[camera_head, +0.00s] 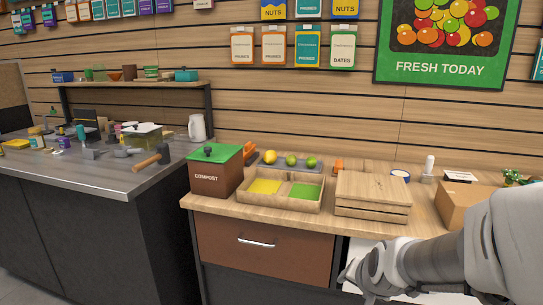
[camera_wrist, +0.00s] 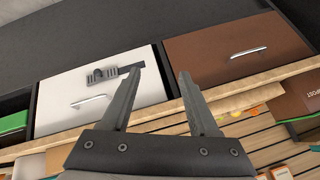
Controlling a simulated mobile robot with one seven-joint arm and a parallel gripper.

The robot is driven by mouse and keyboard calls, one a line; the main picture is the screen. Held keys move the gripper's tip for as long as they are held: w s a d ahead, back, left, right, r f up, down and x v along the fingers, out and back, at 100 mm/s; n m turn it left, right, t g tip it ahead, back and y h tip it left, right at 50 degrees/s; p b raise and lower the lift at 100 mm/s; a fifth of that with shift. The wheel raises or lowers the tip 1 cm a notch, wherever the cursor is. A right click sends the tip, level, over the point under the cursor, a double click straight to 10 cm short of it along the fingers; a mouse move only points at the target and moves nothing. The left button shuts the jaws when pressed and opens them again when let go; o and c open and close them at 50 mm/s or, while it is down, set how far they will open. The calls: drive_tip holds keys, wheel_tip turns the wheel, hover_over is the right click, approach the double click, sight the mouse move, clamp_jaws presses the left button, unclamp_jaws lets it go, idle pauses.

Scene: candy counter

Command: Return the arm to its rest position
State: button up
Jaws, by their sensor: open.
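My arm reaches in from the right edge in the head view, with my gripper (camera_head: 358,286) low in front of the counter, near the white drawer front (camera_head: 362,252). In the wrist view my gripper (camera_wrist: 161,74) has its two fingers well apart, with nothing held between them. The white drawer front (camera_wrist: 62,112) with its silver handle lies behind and left of the fingers. The brown drawer front (camera_wrist: 235,50) is to their right. My arm hides part of the counter's right front in the head view.
The wooden counter carries a brown compost bin (camera_head: 214,171) with a green lid, a divided wooden tray (camera_head: 267,204), a wooden crate (camera_head: 372,208) and a cardboard box (camera_head: 463,207) beside my arm. A grey-topped counter (camera_head: 95,178) stands at left. The brown drawer (camera_head: 262,246) looks closed.

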drive_tip(key=s+a+r+n+g, duration=0.1)
drive_tip(key=s+a+r+n, duration=0.15)
drive_tip(key=s+r, duration=0.4)
drive_tip(key=s+a+r+n+g, duration=0.1)
drive_tip(key=s+r+n, duration=0.3)
drive_tip(key=s, duration=0.6)
wheel_tip(320, 180, up, 18)
drive_tip(key=p, duration=1.9)
drive_tip(key=shift+r, duration=0.25)
drive_tip(key=shift+s+d, duration=0.1)
drive_tip(key=shift+d, duration=0.1)
